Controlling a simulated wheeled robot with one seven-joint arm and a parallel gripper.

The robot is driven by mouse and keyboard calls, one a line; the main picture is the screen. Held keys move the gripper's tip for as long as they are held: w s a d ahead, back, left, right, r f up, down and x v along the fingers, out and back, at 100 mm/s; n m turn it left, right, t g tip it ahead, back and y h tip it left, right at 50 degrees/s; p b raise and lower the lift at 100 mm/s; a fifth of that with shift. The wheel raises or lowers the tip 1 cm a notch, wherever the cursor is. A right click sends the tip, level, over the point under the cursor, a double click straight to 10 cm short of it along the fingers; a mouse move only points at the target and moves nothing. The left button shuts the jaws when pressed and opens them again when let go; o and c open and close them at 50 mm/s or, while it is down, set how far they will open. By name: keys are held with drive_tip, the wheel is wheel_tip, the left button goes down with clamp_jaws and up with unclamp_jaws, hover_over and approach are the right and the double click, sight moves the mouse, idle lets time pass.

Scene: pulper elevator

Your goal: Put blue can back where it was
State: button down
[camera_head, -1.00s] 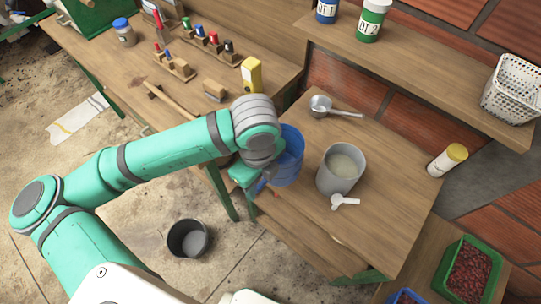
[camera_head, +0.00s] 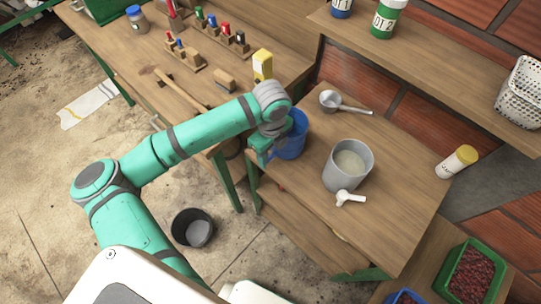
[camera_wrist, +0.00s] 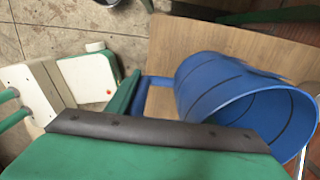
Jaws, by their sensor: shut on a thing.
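The blue can (camera_head: 294,138) is at the left edge of the small wooden table (camera_head: 300,190), left of the grey container. Whether it touches the tabletop or hangs just above it, I cannot tell. My gripper (camera_head: 265,150) is at the can's left side, partly hidden by my wrist. In the wrist view the blue can (camera_wrist: 215,85) shows its open rim toward the lower right. There my gripper (camera_wrist: 135,95) is shut on the can's blue side handle. The wooden surface lies behind the can.
A grey container (camera_head: 340,178) with pale contents, a white scoop (camera_head: 350,198) and a metal ladle (camera_head: 345,104) share the table. A yellow-capped bottle (camera_head: 457,162) stands at right. A workbench (camera_head: 130,60) with tools adjoins at left. A dark bucket (camera_head: 191,228) is on the floor.

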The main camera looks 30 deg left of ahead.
drive_tip(key=shift+f, duration=0.85)
drive_tip(key=shift+f, duration=0.15)
drive_tip(key=c, duration=0.9)
unclamp_jaws()
wheel_tip(320, 180, up, 12)
drive_tip(key=shift+r, duration=0.15)
